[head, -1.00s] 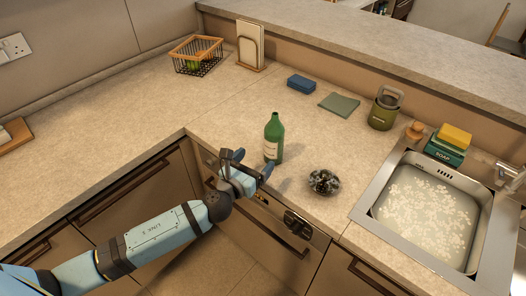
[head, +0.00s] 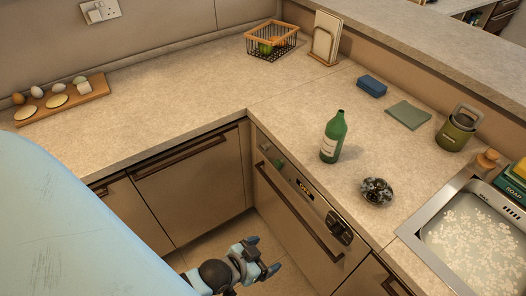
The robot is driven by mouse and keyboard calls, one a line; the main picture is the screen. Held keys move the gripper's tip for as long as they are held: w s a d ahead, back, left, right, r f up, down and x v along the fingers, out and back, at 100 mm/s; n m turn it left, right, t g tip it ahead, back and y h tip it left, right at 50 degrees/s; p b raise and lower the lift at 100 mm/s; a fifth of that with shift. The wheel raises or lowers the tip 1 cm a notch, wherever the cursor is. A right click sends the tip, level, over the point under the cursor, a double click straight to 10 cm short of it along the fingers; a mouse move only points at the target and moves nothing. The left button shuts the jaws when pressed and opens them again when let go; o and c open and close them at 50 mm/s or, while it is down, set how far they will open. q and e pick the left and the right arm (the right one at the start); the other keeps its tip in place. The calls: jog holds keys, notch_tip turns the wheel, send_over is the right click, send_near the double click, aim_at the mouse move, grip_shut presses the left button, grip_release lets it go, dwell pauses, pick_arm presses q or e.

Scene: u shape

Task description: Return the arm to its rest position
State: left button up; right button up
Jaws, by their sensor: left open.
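My left gripper (head: 262,262) is low in the head view, in front of the cabinet and appliance fronts and below the counter edge. It is open, with nothing between its fingers. A large light-blue part of my left arm (head: 70,220) fills the lower left of the picture and hides part of the counter and cabinets. A green bottle (head: 334,137) with a pale label stands upright on the counter, well apart from the gripper. My right gripper does not show.
A dark shiny scrubber (head: 377,191) lies near the counter edge (head: 225,121). The sink (head: 440,225) with foamy water is at the right. A wire basket (head: 271,42), blue sponge (head: 371,86), green cloth (head: 408,114) and egg board (head: 60,104) are farther back. The left counter is mostly clear.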

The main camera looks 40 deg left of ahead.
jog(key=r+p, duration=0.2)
jog(key=p, duration=0.1)
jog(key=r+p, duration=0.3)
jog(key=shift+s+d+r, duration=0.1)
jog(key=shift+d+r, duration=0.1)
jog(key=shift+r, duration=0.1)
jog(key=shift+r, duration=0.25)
dwell(0.6)
